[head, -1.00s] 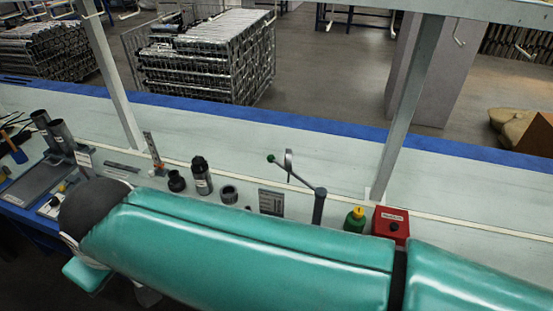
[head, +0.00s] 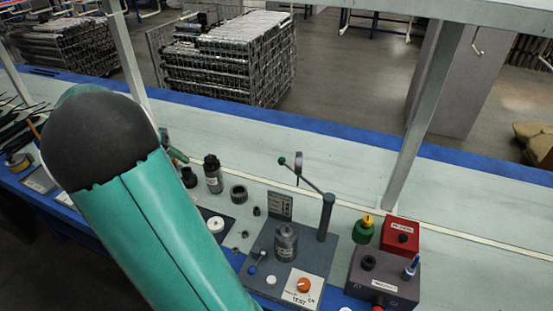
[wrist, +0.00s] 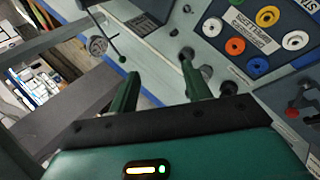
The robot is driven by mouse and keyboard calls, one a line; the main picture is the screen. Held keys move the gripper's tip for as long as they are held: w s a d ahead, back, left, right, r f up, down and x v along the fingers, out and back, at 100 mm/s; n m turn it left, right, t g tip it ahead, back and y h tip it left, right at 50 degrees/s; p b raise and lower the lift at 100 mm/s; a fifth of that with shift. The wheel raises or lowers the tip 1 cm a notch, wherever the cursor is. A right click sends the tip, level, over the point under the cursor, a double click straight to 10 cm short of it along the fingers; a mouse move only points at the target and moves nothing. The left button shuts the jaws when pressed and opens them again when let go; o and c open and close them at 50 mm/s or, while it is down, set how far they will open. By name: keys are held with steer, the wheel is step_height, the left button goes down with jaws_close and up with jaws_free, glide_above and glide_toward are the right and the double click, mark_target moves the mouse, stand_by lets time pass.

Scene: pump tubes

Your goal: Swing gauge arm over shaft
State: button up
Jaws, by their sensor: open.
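The gauge arm (head: 311,183) is a thin rod on an upright post (head: 326,218), with a round dial (head: 299,167) and a green knob (head: 283,160) at its free end. It points to the back left. The shaft is probably the grey metal cylinder (head: 286,241) standing on the test plate in front of the post; the dial appears behind it in the picture, not over it. In the wrist view the dial (wrist: 97,45) and knob (wrist: 122,59) lie left of my gripper (wrist: 160,66), whose two green fingers are apart and empty. No contact with the knob shows.
A red box (head: 401,235), a green bottle (head: 363,230) and a dark control box (head: 383,275) stand right of the post. Black cylinders (head: 213,174) stand to the left. A grey shelf upright (head: 424,110) rises behind. The wrist view shows a panel of coloured rings (wrist: 235,46).

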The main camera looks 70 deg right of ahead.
steer(key=s+d+f+m+g, duration=0.2)
steer(key=s+d+f+g, duration=0.25)
steer(key=d, duration=0.35)
steer(key=s+d+f+m+g+h, duration=0.1)
steer(key=s+d+f+m+g, duration=0.25)
steer(key=d+f, duration=0.35)
steer(key=s+d+f+m+g, duration=0.25)
steer(key=s+d+f, duration=0.25)
steer(key=d, duration=0.4)
steer(key=x, duration=1.2)
steer(key=shift+s+r+n+g, duration=0.3)
steer(key=shift+s+r+g, duration=0.15)
steer(key=shift+r, duration=0.15)
steer(key=shift+w+a, duration=0.1)
jaws_close()
